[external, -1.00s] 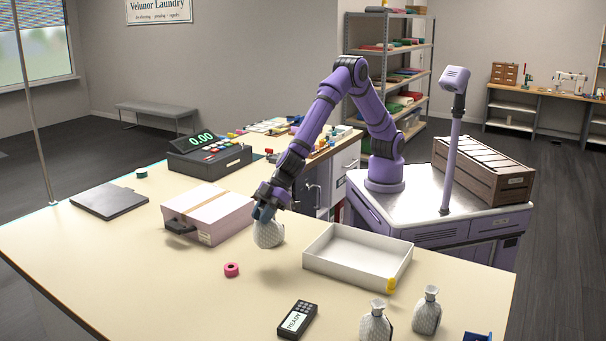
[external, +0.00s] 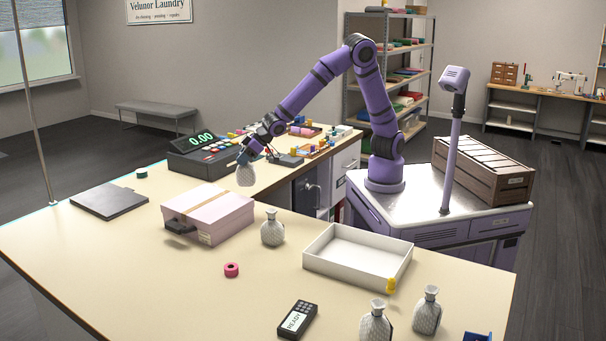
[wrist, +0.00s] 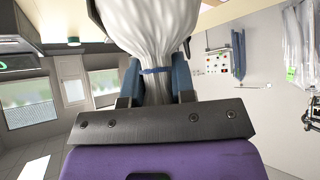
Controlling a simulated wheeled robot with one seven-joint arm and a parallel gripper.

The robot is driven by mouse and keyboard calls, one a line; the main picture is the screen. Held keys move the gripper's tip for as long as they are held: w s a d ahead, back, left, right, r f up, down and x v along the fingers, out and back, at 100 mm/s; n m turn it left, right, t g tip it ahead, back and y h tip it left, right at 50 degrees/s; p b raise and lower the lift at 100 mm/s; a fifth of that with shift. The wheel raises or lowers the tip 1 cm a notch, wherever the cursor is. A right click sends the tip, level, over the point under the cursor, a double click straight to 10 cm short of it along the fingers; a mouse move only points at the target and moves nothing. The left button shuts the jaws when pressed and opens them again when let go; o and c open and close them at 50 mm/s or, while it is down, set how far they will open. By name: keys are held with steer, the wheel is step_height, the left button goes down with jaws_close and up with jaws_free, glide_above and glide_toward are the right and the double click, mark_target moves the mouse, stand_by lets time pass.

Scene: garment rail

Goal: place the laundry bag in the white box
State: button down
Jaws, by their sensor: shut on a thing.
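My gripper (external: 244,158) is shut on the neck of a pale grey-white laundry bag (external: 246,176), held in the air behind the pink box. In the wrist view the bag's gathered cloth (wrist: 150,30) and blue tie show between my blue fingers (wrist: 156,88). A similar bag (external: 272,229) stands upright on the counter between the pink box and the white box. Two more tied bags, one at the front (external: 375,324) and one beside it (external: 426,311), stand near the front right. The open white box (external: 340,271) looks empty and lies right of the held bag.
A pink lidded box (external: 222,213) and a black register (external: 208,158) are close to my gripper. A pink tape roll (external: 231,270), a card terminal (external: 297,319) and a yellow item (external: 391,285) at the white box's corner are on the counter (external: 130,270). The left front is clear.

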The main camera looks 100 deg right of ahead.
mark_target(250, 165)
steer(key=s+d+f, duration=0.9)
steer(key=d+f, duration=0.1)
steer(key=f, duration=0.3)
steer(key=w+a+r+n, duration=0.1)
steer(key=w+a+r, duration=0.6)
steer(key=r, duration=0.3)
steer(key=s+a+r+n+g+y, duration=0.1)
steer(key=s+a+n+y, duration=0.15)
steer(key=a, duration=0.55)
steer(key=s+a+r+n+g+y, duration=0.15)
steer(key=a+n, duration=0.25)
steer(key=a, duration=0.5)
steer(key=s+a+r+n+g+y, duration=0.1)
steer(key=s+a+r+n+y, duration=0.15)
steer(key=a, duration=0.55)
steer(key=s+a+f+n+g+y, duration=0.1)
steer(key=s+a+f+n+g, duration=0.4)
steer(key=s+a, duration=0.6)
steer(key=s+a+n+g+y, duration=0.25)
steer(key=s+a+n, duration=0.35)
steer(key=s+a, duration=0.5)
step_height(250, 165, down, 10)
steer(key=s+d+h, duration=0.1)
steer(key=s, duration=0.1)
steer(key=shift+s+d+f+n, duration=0.15)
steer(key=shift+d+f+n, duration=0.05)
steer(key=shift+n, duration=0.1)
